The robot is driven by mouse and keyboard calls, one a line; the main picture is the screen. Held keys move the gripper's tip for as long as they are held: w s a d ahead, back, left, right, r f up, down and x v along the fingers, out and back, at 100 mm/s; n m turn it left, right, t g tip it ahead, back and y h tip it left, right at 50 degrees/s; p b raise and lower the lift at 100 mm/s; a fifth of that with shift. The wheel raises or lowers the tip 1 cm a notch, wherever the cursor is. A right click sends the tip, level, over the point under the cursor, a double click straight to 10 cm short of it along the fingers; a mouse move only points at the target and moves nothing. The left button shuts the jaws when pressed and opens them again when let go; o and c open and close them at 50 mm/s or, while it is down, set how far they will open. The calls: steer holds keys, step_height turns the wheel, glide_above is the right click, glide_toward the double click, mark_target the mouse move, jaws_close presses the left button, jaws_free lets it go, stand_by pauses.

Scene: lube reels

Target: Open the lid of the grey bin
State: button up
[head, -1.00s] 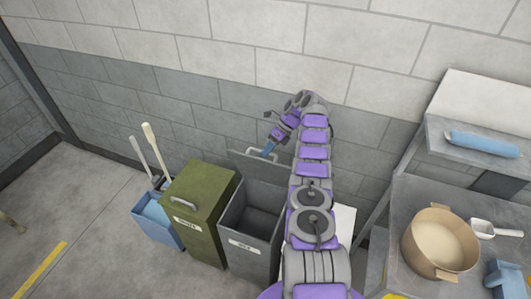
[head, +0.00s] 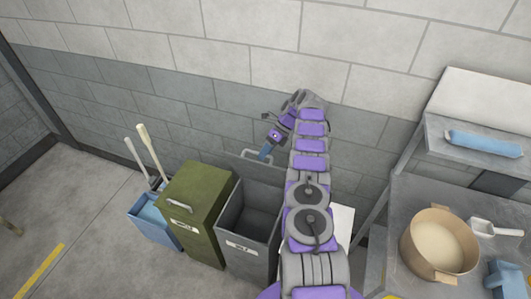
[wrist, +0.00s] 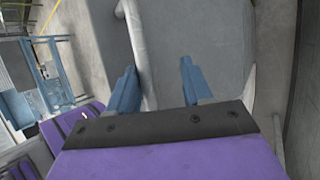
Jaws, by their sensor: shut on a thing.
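The grey bin (head: 247,255) stands against the block wall in the middle of the head view, with a label on its front. Its mouth is open and its inside looks empty. Its grey lid (head: 241,163) is swung up at the back, near the wall, with a pale bar handle (head: 249,153) on it. My gripper (head: 264,155) is at the lid's handle. In the wrist view, the blue fingers of my gripper (wrist: 158,74) stand apart over the grey lid, and the handle bar (wrist: 136,45) runs beside the left finger. The exact contact is hard to see.
A green lidded bin (head: 195,210) stands close at the left of the grey bin. A blue bucket (head: 150,222) with long handles is further left. At the right, a metal table (head: 400,210) holds a cardboard tub (head: 440,243) and a scoop (head: 490,229).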

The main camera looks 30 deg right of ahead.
steer(key=shift+w+a, duration=0.15)
steer(key=shift+w, duration=0.1)
stand_by(0.5)
steer(key=r+p, duration=0.1)
steer(key=p, duration=0.1)
steer(key=s+r+p, duration=0.1)
steer(key=p, duration=0.2)
steer(key=s+a+r+p, duration=0.1)
steer(key=r+p, duration=0.1)
steer(key=shift+s+r+p, duration=0.1)
steer(key=shift+s+p, duration=0.05)
steer(key=shift+p, duration=0.25)
steer(key=shift+s, duration=0.2)
steer(key=s+a+p, duration=0.4)
steer(key=s+a, duration=0.1)
steer(key=s, duration=0.7)
steer(key=shift+r, duration=0.4)
stand_by(0.4)
